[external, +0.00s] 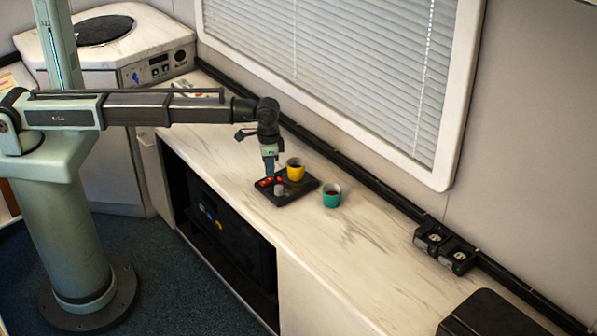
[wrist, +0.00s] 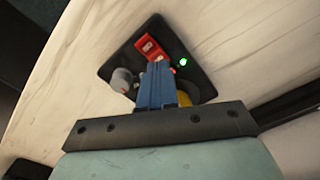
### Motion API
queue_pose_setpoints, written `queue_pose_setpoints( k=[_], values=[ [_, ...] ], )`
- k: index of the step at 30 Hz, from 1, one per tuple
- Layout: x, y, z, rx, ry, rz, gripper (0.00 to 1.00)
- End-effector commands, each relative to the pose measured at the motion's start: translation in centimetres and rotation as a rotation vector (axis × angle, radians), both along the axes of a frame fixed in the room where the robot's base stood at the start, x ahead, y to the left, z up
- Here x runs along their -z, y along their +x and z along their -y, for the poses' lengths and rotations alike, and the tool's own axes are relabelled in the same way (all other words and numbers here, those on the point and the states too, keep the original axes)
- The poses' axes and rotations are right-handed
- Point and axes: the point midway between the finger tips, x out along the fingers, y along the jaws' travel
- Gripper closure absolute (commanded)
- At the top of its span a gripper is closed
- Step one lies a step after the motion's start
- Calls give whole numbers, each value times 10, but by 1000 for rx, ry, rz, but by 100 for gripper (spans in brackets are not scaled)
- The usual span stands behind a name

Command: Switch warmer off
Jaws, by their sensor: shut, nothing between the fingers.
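The warmer (external: 298,190) is a black square plate on the marbled counter. In the wrist view its plate (wrist: 193,70) carries a red rocker switch (wrist: 150,47), a grey knob (wrist: 122,80) and a lit green light (wrist: 183,62). A yellow cup (external: 295,170) stands on its far part; only a sliver of it (wrist: 184,98) shows in the wrist view. My gripper (wrist: 155,68) is shut and empty, with its blue fingers pointing down over the plate right beside the red switch. I cannot tell whether the fingertips touch it. In the external view my gripper (external: 270,176) partly hides the switch area.
A teal cup (external: 331,195) with dark liquid stands on the counter just right of the warmer. Black socket boxes (external: 445,247) sit along the wall rail, and a black case (external: 490,315) is at the near right. The counter between (external: 350,250) is clear.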

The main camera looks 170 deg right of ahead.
Motion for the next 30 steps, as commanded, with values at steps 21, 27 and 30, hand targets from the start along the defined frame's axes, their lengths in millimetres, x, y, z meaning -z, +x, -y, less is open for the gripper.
queue_pose_setpoints(
  k=[21,27,30],
  values=[
    [9,0,0,0,0,0,100],
    [11,0,0,0,0,0,100],
    [13,0,0,0,0,0,100]
  ],
)
